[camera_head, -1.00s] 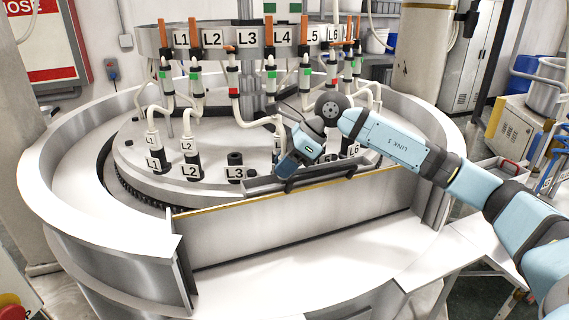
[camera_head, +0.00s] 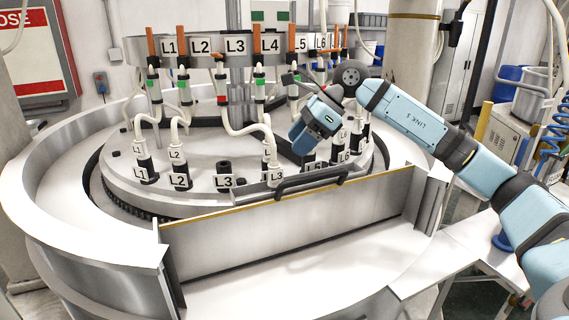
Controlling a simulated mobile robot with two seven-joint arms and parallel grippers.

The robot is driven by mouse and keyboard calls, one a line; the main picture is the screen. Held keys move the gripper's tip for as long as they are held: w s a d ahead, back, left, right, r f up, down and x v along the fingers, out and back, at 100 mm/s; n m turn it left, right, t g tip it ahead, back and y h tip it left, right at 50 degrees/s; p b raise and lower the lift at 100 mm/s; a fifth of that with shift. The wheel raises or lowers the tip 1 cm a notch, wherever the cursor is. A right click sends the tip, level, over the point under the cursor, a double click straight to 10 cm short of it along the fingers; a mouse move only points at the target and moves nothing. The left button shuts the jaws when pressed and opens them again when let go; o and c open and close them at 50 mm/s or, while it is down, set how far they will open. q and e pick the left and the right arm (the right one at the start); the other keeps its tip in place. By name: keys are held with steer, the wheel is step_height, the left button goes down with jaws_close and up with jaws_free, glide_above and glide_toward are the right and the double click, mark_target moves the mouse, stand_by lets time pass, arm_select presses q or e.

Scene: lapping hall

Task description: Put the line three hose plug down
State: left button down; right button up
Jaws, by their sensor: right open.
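My left gripper is not in view.
The L1 plug (camera_head: 142,168) and L2 plug (camera_head: 178,174) stand on their sockets at left. Further hoses and sockets crowd behind my right gripper.

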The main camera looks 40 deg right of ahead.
steer(key=shift+v, duration=1.45)
